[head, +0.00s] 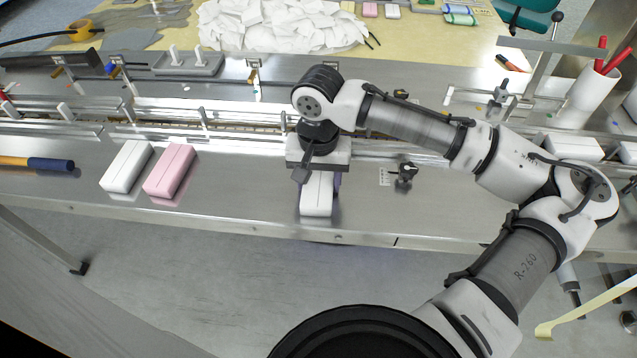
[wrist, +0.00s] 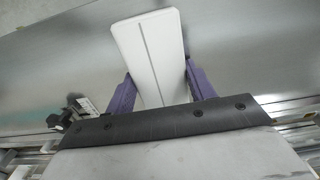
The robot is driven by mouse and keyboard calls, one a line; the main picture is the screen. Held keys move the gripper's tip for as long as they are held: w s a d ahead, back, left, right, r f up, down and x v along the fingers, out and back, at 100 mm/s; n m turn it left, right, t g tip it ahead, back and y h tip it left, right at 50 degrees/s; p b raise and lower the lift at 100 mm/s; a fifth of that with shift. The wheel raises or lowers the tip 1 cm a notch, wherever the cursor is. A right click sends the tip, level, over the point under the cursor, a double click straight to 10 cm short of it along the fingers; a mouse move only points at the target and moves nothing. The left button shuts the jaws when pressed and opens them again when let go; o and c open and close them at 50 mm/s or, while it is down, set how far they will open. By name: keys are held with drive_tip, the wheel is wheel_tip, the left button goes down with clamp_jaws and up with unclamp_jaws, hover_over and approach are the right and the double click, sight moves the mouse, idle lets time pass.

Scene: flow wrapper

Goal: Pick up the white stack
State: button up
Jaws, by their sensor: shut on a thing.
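A white stack (head: 316,203) stands near the front edge of the metal bench, under my gripper (head: 319,182). In the wrist view the white stack (wrist: 150,50) lies between the two purple fingers of my gripper (wrist: 160,82), which are shut on its sides. Its near end is hidden by the gripper body. I cannot tell whether it touches the bench or is slightly above it. Another white stack (head: 127,167) sits on the bench at the left, next to a pink stack (head: 169,171).
A conveyor track (head: 240,123) with upright posts runs behind the gripper. A blue-handled tool (head: 50,164) lies at the far left. A small black knob (head: 405,172) is right of the gripper. A white cup (head: 592,97) with red pens stands at the right. Bench front between pink stack and gripper is clear.

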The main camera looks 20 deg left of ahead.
sight(319, 181)
drive_tip(key=shift+r, duration=0.1)
drive_tip(key=shift+c, duration=0.3)
wheel_tip(319, 181, up, 20)
drive_tip(key=b, duration=0.1)
drive_tip(key=shift+f, duration=0.2)
idle(0.4)
